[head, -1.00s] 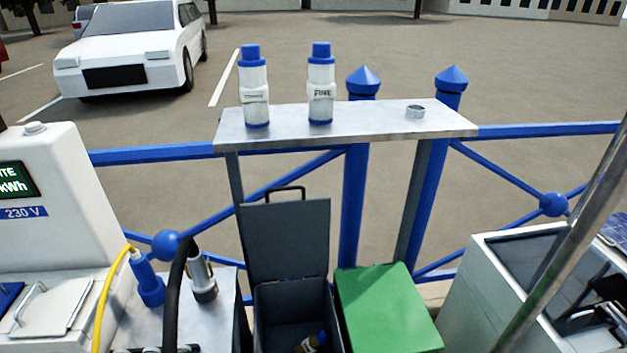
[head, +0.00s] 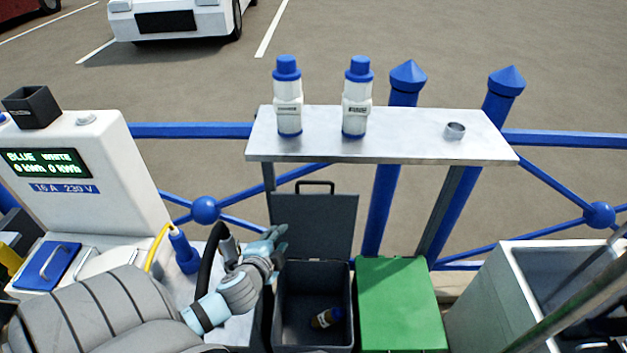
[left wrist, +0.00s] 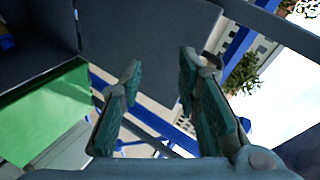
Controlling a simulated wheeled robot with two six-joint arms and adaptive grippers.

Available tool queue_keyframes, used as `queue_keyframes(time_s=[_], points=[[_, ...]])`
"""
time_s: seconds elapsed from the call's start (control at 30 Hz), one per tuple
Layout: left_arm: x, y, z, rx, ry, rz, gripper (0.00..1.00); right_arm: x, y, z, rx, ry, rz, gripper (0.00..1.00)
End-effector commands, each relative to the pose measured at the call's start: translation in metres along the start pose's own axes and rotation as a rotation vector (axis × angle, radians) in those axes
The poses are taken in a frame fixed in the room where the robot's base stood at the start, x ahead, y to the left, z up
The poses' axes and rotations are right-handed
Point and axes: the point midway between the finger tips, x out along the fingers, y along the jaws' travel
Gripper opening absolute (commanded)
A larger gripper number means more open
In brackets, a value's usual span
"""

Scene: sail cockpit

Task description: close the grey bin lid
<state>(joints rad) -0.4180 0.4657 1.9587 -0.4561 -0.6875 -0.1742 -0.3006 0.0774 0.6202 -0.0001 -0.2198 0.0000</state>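The grey bin (head: 283,320) stands open below the metal shelf, with a small brown bottle (head: 326,317) lying inside. Its grey lid (head: 313,222) stands upright at the back, with a dark handle (head: 316,185) on its top edge. My left gripper (head: 280,243) is at the left side of the bin, near the lid's lower left edge. In the left wrist view the gripper (left wrist: 160,80) has its fingers apart with nothing between them, and the grey lid (left wrist: 140,40) shows beyond them. I cannot tell if it touches the lid. My right gripper is not in view.
A green-lidded bin (head: 402,305) stands directly right of the grey bin. The shelf (head: 400,145) above holds two white bottles (head: 288,100) and a small metal ring (head: 454,131). A black hose (head: 212,260) and yellow cable (head: 155,245) rise left of the bin, beside the power post (head: 85,165).

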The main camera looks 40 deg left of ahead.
Motion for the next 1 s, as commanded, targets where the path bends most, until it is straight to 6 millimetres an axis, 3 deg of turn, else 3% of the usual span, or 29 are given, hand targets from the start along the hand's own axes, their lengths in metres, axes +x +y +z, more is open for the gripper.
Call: queue_keyframes(time_s=[0.03,0.1,0.17,0.33,0.6,0.7,1.0], points=[[0.0,-0.038,-0.017,0.123,0.076,-0.082,0.3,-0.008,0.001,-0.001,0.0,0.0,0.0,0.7],[0.0,-0.067,-0.036,0.258,0.16,-0.164,0.3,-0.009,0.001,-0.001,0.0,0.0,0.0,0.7],[0.002,-0.077,-0.045,0.317,0.195,-0.197,0.3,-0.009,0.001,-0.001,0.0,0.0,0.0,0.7],[0.029,-0.084,-0.053,0.329,0.203,-0.209,0.3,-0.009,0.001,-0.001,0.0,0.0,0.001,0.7],[0.104,-0.096,-0.07,0.325,0.2,-0.205,0.3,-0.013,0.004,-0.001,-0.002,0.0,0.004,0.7],[0.122,-0.098,-0.074,0.326,0.201,-0.204,0.3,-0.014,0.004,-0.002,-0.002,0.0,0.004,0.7],[0.139,-0.1,-0.078,0.326,0.202,-0.202,0.3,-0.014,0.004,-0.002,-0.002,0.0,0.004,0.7]])
